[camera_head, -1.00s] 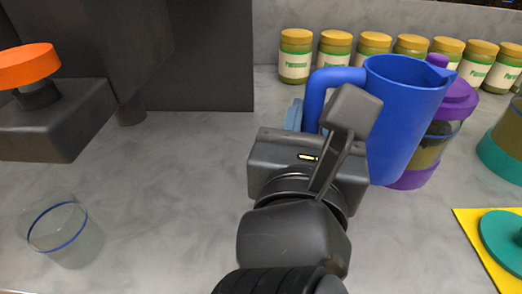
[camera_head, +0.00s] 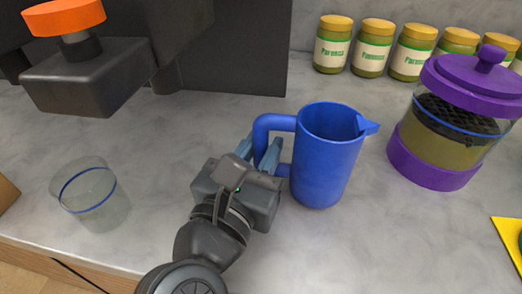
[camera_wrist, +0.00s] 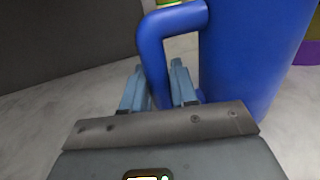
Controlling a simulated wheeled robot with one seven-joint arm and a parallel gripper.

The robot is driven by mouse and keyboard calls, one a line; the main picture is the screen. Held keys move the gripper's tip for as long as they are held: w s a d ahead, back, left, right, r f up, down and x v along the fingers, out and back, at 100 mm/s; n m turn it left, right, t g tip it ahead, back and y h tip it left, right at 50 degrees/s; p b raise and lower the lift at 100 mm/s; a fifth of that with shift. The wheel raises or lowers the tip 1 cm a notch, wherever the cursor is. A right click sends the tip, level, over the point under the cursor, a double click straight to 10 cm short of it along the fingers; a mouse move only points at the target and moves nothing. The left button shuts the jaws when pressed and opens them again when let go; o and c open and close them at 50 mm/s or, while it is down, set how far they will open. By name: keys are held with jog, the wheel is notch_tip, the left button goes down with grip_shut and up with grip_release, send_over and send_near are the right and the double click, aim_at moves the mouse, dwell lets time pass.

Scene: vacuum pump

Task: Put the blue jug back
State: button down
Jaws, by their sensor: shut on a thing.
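The blue jug (camera_head: 325,155) is upright, at or just above the grey marbled counter, right of the middle in the head view; I cannot tell whether its base touches. Its handle points left and its spout right. My gripper (camera_head: 258,152) reaches the handle from the near left and is shut on it. In the wrist view, the light blue fingers (camera_wrist: 158,88) stand on both sides of the jug's handle (camera_wrist: 155,60), and the jug body (camera_wrist: 255,50) fills the right. The jug's far side is hidden.
A clear glass with a blue ring (camera_head: 92,195) stands at the left near the counter edge. A dark machine with an orange knob (camera_head: 62,17) is behind it. A purple-lidded glass container (camera_head: 450,125) stands right of the jug. Several jars (camera_head: 375,45) line the back wall.

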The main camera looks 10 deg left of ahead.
jog(key=shift+f, duration=0.3)
jog(key=c, duration=0.9)
grip_release()
jog(key=shift+s+r, duration=0.1)
jog(key=shift+s, duration=0.05)
jog(key=b+v, duration=0.1)
jog(key=v, duration=1)
jog(key=shift+s+a, duration=0.15)
jog(key=shift+s, duration=0.2)
